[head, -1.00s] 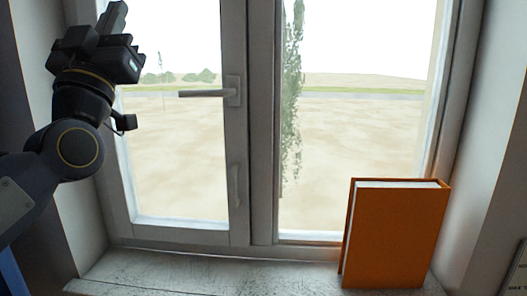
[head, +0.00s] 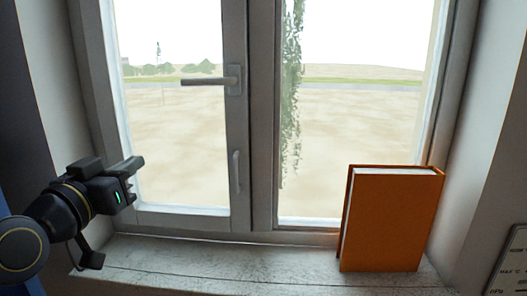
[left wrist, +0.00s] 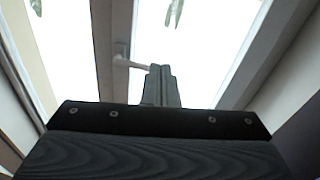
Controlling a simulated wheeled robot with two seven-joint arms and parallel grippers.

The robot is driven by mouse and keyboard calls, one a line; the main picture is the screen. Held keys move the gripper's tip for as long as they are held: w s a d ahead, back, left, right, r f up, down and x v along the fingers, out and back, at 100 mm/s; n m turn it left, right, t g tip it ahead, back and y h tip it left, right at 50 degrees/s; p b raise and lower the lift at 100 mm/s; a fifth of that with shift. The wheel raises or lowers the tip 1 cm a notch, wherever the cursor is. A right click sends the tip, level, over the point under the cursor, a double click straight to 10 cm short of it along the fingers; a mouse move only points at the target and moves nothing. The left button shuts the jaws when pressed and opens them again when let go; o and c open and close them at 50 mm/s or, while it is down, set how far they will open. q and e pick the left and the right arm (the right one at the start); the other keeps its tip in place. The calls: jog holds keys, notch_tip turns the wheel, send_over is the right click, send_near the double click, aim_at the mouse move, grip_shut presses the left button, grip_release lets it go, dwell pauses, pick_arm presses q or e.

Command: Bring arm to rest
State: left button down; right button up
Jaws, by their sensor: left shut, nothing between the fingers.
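My left gripper (head: 134,166) is at the left of the head view, low in front of the left window pane and above the sill. Its fingers point right. In the left wrist view its fingers (left wrist: 160,84) are together with nothing between them. It touches nothing that I can see. My right gripper is not in view.
A closed window with a grey handle (head: 212,81) fills the middle; the handle also shows in the left wrist view (left wrist: 128,62). An orange book (head: 388,222) stands upright on the right of the worn white sill (head: 230,262). The sill's middle is clear.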

pick_arm(q)
jog(key=s+f+n+g, duration=0.1)
jog(key=s+f+g, duration=0.3)
jog(key=s+f, duration=0.3)
jog(key=s+d+f+n+g, duration=0.1)
jog(key=s+f+g, duration=0.3)
jog(key=f, duration=1)
jog(key=s+d+f+n+g, duration=0.1)
jog(key=s+f+g, duration=0.3)
jog(key=s+f, duration=0.6)
jog(key=shift+s+f, duration=0.15)
jog(key=shift+f, duration=0.4)
